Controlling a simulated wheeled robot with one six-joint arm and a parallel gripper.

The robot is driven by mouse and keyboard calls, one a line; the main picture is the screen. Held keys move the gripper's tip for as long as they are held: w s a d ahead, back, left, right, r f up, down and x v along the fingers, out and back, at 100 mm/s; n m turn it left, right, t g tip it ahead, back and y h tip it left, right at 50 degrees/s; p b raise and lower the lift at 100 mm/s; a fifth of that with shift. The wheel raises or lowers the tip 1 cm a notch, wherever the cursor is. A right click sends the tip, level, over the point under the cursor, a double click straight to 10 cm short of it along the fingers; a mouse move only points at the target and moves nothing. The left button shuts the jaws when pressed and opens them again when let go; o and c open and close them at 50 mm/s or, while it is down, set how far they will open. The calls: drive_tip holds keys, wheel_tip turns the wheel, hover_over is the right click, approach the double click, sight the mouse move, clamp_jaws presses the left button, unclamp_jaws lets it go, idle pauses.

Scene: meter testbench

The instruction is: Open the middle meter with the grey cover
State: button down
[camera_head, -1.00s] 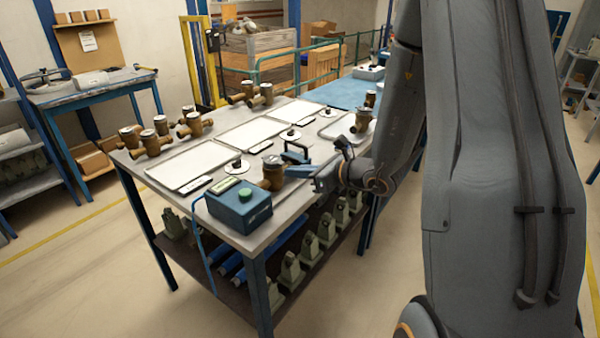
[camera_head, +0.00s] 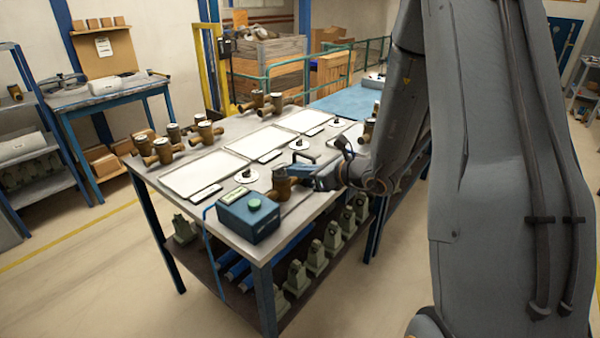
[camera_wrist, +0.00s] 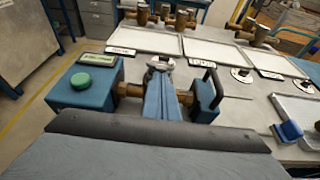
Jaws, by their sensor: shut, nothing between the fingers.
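A brass meter (camera_head: 281,184) sits at the front of the bench, between a blue box (camera_head: 248,216) and a blue clamp. In the wrist view its brass pipe ends (camera_wrist: 130,90) show on both sides of my gripper (camera_wrist: 161,70). My gripper (camera_head: 301,174) is shut and empty, with its blue fingers over or against the meter's top. A grey piece, perhaps the cover (camera_wrist: 158,60), shows at the fingertips; I cannot tell whether it is raised. The fingers hide most of the meter body.
The clamp's dark handle (camera_wrist: 210,80) stands close right of my fingers. The box has a green button (camera_wrist: 97,82). White trays (camera_head: 203,175) and several other brass meters (camera_head: 205,132) are farther back on the bench.

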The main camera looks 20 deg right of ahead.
sight(286, 165)
drive_tip(key=shift+w+a+r+p, duration=0.2)
drive_tip(key=shift+w+r+p, duration=0.1)
drive_tip(key=shift+r+p, duration=0.4)
drive_tip(key=shift+w+a+r+b, duration=0.25)
drive_tip(key=shift+w+a+r, duration=0.35)
drive_tip(key=shift+w, duration=0.15)
drive_tip(key=shift+w+a+r+b, duration=0.25)
drive_tip(key=shift+w+a+r, duration=0.3)
drive_tip(key=shift+w, duration=0.2)
drive_tip(key=shift+w+a+r+b, duration=0.1)
drive_tip(key=shift+w+a+b, duration=0.5)
drive_tip(key=shift+w, duration=0.3)
drive_tip(key=p+v, duration=0.2)
drive_tip(key=v, duration=0.4)
drive_tip(key=shift+r, duration=0.5)
drive_tip(key=shift+s, duration=0.15)
